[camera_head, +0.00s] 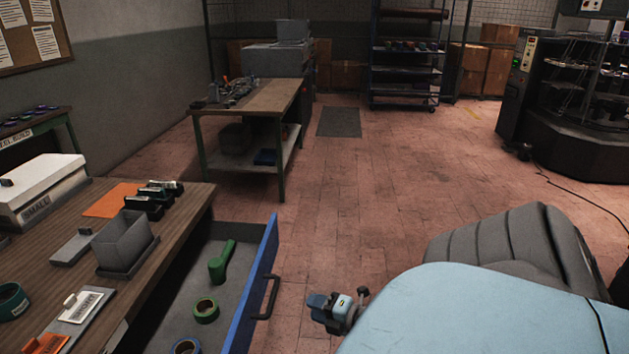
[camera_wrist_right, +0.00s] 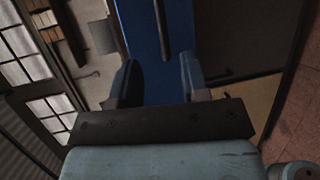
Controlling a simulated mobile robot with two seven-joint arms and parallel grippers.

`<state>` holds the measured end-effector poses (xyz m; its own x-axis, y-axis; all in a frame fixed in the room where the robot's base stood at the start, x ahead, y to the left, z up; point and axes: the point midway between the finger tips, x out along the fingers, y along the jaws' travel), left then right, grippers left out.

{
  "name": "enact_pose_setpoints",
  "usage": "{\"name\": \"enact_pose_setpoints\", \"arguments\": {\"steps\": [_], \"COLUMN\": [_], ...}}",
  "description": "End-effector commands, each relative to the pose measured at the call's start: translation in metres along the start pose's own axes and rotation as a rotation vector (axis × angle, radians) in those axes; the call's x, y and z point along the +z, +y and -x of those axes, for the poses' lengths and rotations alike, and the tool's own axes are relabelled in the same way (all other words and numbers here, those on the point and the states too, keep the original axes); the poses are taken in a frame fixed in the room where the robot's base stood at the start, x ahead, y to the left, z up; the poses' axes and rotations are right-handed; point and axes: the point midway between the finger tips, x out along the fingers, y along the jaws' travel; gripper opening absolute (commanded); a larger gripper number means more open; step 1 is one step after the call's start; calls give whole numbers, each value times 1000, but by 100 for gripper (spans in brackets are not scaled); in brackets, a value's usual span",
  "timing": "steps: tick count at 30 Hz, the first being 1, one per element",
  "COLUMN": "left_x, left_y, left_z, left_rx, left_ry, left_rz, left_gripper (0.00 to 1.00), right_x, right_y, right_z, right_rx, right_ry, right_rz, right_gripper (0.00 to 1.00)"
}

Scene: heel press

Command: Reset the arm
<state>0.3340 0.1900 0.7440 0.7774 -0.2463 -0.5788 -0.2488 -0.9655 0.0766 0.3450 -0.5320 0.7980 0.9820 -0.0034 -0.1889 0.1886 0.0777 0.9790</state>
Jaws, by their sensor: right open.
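My right arm (camera_head: 470,310), pale blue, comes in from the lower right in the head view. Its right gripper (camera_head: 322,306) is at the lower middle, just right of the open blue drawer (camera_head: 262,285) and apart from its dark handle (camera_head: 268,297). In the wrist view the right gripper (camera_wrist_right: 157,75) has its two blue fingers spread with nothing between them. A blue panel (camera_wrist_right: 160,40), apparently the drawer front, lies beyond them, with a dark bar on it. My left gripper is not in view.
The drawer holds a green handled tool (camera_head: 222,262) and a green ring (camera_head: 205,310). A wooden bench (camera_head: 185,225) at left carries a grey bin (camera_head: 124,242) and a white box (camera_head: 40,190). A grey padded seat (camera_head: 515,245) is at right. The floor ahead is mostly clear.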

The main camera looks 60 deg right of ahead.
Motion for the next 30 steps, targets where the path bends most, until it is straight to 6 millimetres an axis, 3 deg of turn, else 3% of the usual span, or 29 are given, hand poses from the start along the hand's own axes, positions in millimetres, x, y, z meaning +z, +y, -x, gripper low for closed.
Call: {"name": "enact_pose_setpoints", "arguments": {"steps": [10,14,17,21,26,30], "left_x": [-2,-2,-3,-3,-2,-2], "left_y": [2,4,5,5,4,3], "left_z": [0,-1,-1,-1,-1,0], "left_rx": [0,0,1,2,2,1], "left_ry": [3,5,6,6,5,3], "left_rz": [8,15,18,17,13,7], "left_gripper": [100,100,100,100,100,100], "right_x": [-1,-23,-71,-170,-277,-359], "right_y": [0,-10,-26,-43,-39,-22], "right_z": [0,-2,-6,-10,-7,2], "right_rx": [-1,-28,-93,-234,-409,-573], "right_ry": [0,-7,-21,-48,-78,-106], "right_rz": [-3,-121,-369,-843,-1297,-1617], "right_gripper": [41,41,41,41,41,41]}}
